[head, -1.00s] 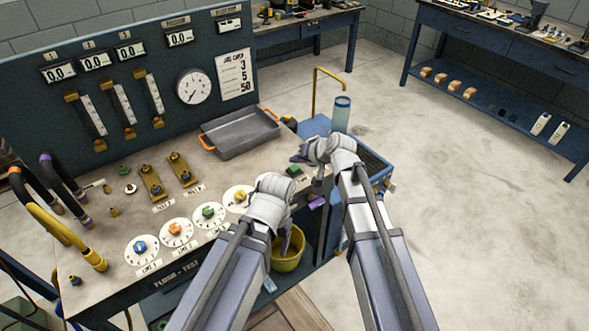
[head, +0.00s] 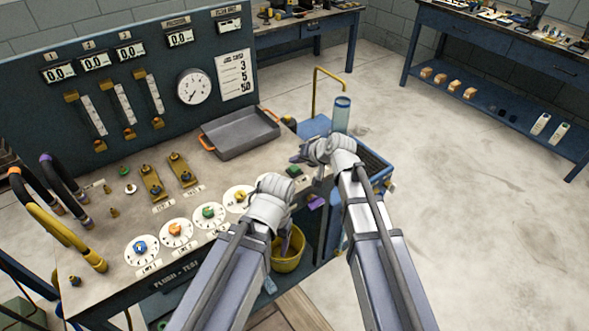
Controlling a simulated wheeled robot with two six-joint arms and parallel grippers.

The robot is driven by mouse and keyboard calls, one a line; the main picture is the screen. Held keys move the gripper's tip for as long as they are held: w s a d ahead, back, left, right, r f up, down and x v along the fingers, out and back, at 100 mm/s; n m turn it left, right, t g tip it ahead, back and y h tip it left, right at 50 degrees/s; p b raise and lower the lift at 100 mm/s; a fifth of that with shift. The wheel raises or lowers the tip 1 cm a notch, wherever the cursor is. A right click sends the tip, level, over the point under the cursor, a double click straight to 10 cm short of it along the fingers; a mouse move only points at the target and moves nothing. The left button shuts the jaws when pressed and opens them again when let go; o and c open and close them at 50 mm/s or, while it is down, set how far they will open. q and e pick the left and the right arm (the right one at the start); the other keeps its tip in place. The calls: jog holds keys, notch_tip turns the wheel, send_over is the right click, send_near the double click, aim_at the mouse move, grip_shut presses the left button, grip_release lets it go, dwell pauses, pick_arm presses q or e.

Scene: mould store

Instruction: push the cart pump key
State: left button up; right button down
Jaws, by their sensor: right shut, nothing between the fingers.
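The blue cart (head: 377,164) stands off the right end of the test bench, with a yellow bent handle (head: 316,88) and a clear bluish cylinder (head: 342,114). I cannot make out the pump key for certain; my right arm covers part of the cart. My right gripper (head: 296,159) is shut and empty, above the bench's right end near the cart, its fingers pointing left. My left gripper (head: 286,240) is mostly hidden behind its wrist, above a yellow bucket; I cannot tell whether it is open.
The bench (head: 100,215) carries several numbered dials, valves and hoses, and a grey tray (head: 238,134) with orange handles. The yellow bucket (head: 288,258) sits below the bench's front edge. The floor (head: 480,220) to the right is clear. Blue worktables stand behind.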

aim_at(296, 170)
jog(key=shift+f, duration=0.15)
dwell(0.3)
jog(key=shift+f+b, duration=0.3)
jog(key=shift+b, duration=0.15)
jog(key=shift+f+b, duration=0.45)
jog(key=shift+b, duration=0.05)
dwell(0.4)
jog(key=shift+r, duration=0.2)
jog(key=shift+r+p, duration=0.8)
jog(key=shift+p, duration=0.2)
notch_tip(296, 170, up, 6)
jog(key=p, duration=0.6)
